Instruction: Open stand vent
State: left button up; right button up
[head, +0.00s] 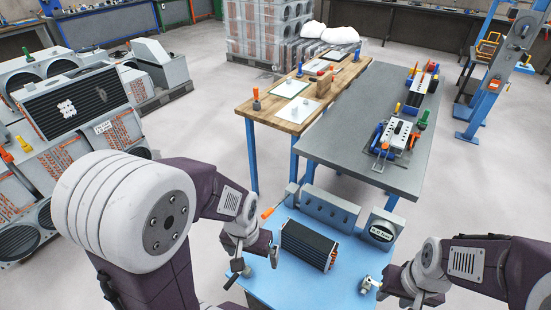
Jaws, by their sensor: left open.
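A grey stand unit (330,208) sits at the back of the blue table (290,285). A small orange handle (267,213) sticks out at its left end and looks like a valve lever; I cannot tell its setting for sure. A grey box with a round dark display (381,233) stands at the right end; its reading is too small to read. A black finned heat exchanger (308,246) lies in front of the unit. My left gripper (254,262) is open and empty, left of the heat exchanger and below the orange handle, apart from both.
A grey workbench (365,130) with tool trays and a wooden bench (290,108) with papers stand behind the blue table. Large finned units (75,100) are stacked at the left. A blue post machine (493,80) stands at the right. Some blue tabletop in front is clear.

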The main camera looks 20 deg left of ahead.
aim_at(232, 280)
jog(key=j+u, duration=0.15)
jog(key=u, duration=0.2)
jog(key=j+u, duration=0.1)
jog(key=u, duration=0.2)
jog(key=j+u, duration=0.15)
jog(key=u, duration=0.2)
